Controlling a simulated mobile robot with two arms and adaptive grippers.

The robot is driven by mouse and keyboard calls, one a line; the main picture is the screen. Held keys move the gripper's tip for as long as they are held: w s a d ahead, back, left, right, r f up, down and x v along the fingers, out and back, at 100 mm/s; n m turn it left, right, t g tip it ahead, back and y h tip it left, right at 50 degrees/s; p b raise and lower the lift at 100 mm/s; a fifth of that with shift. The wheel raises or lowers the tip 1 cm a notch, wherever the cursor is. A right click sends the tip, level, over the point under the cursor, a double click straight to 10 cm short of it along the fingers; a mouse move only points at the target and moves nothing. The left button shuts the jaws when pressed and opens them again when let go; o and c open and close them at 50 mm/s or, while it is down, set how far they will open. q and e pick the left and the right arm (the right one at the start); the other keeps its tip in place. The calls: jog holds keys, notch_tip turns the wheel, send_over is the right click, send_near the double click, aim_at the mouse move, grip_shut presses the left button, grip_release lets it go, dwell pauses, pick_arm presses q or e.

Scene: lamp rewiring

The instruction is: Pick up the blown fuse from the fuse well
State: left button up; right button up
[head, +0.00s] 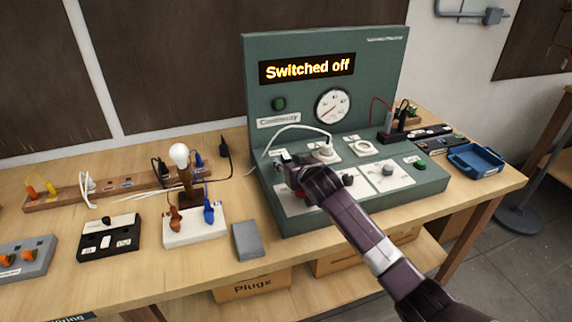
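My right arm reaches in from the lower right over the front of the green test bench. My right gripper (288,163) is at the left part of the bench's sloping deck, small and dark in this view. I cannot tell whether its fingers are open or shut. I cannot make out the blown fuse or the fuse well; my gripper and wrist cover part of the deck there. A bit of red shows just below the gripper. My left gripper is not in view.
The green bench (262,135) has a "Switched off" display (307,68) and a dial (333,105). A white plug with a cable (326,150) stands close behind my wrist. A lamp (181,165), a grey block (248,240) and a blue tray (476,160) are on the table.

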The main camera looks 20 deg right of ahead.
grip_shut()
dwell(0.4)
